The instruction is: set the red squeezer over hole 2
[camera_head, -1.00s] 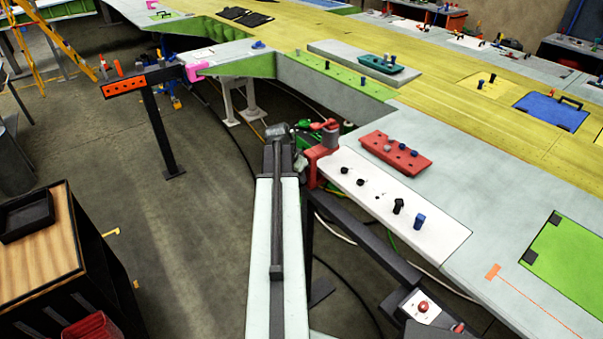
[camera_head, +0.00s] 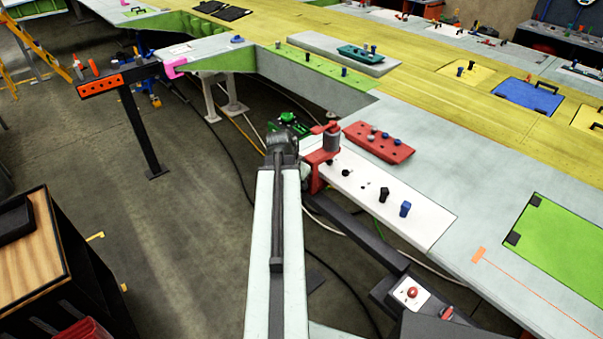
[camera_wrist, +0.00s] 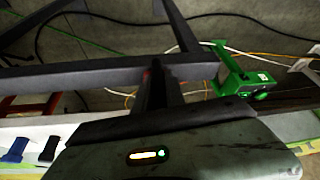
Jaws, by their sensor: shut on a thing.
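The red squeezer (camera_head: 316,172), a red frame with a grey cylinder, stands upright at the left end of the white strip (camera_head: 425,222). My gripper (camera_head: 290,150) is at the far end of my arm, just left of the squeezer, and shut on it. The fingertips and exact grip are mostly hidden. In the wrist view my gripper (camera_wrist: 160,88) shows as dark parts beyond the grey body. The strip carries a row of dark spots and pegs, with a black peg (camera_head: 384,195) and a blue peg (camera_head: 405,209) at the right. I cannot tell which is hole 2.
A red tray (camera_head: 372,150) with pegs lies behind the strip. A green tool (camera_head: 288,120) is beyond my gripper and also shows in the wrist view (camera_wrist: 240,78). A box with a red button (camera_head: 412,293) is at the front right.

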